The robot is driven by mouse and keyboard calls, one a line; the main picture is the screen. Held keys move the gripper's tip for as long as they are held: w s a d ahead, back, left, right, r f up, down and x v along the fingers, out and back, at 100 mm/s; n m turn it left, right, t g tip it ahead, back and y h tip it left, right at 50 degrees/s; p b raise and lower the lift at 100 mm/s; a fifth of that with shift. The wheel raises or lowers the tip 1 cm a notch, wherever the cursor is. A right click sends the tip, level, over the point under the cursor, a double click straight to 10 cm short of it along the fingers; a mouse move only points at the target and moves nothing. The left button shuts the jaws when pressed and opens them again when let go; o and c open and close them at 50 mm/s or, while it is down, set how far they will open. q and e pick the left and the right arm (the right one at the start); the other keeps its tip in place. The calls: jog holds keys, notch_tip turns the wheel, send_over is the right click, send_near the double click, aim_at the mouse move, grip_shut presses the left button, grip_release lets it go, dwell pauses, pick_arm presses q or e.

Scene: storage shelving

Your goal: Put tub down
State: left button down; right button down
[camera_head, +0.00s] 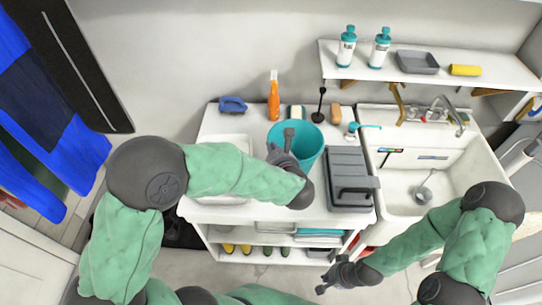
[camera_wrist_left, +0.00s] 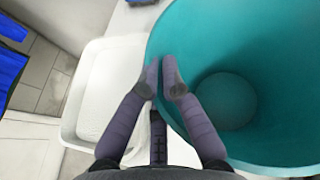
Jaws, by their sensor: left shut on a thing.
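The teal tub (camera_head: 312,150) is at the middle of the white counter, between a white tray and a dark grey case. My left gripper (camera_head: 285,150) is at the tub's left side. In the left wrist view, my left gripper (camera_wrist_left: 165,78) is shut on the rim of the tub (camera_wrist_left: 245,60), one finger inside and one outside. The tub looks upright and empty. Whether its base touches the counter is hidden. My right gripper (camera_head: 333,278) hangs low in front of the shelf unit, away from the tub; its finger opening is too small to tell.
The white tray (camera_wrist_left: 90,85) lies left of the tub. The dark grey case (camera_head: 347,165) stands close on the right, then a sink (camera_head: 455,165).

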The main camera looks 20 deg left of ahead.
pick_arm(q)
jog(key=f, duration=0.1)
jog(key=f+b, duration=0.1)
jog(key=f, duration=0.1)
jog(key=shift+w+a+f, duration=0.1)
jog(key=shift+a+f, duration=0.1)
jog(key=shift+f, duration=0.1)
jog(key=shift+b, duration=0.35)
jog(key=shift+f, duration=0.15)
jog(key=c, duration=1.4)
grip_release()
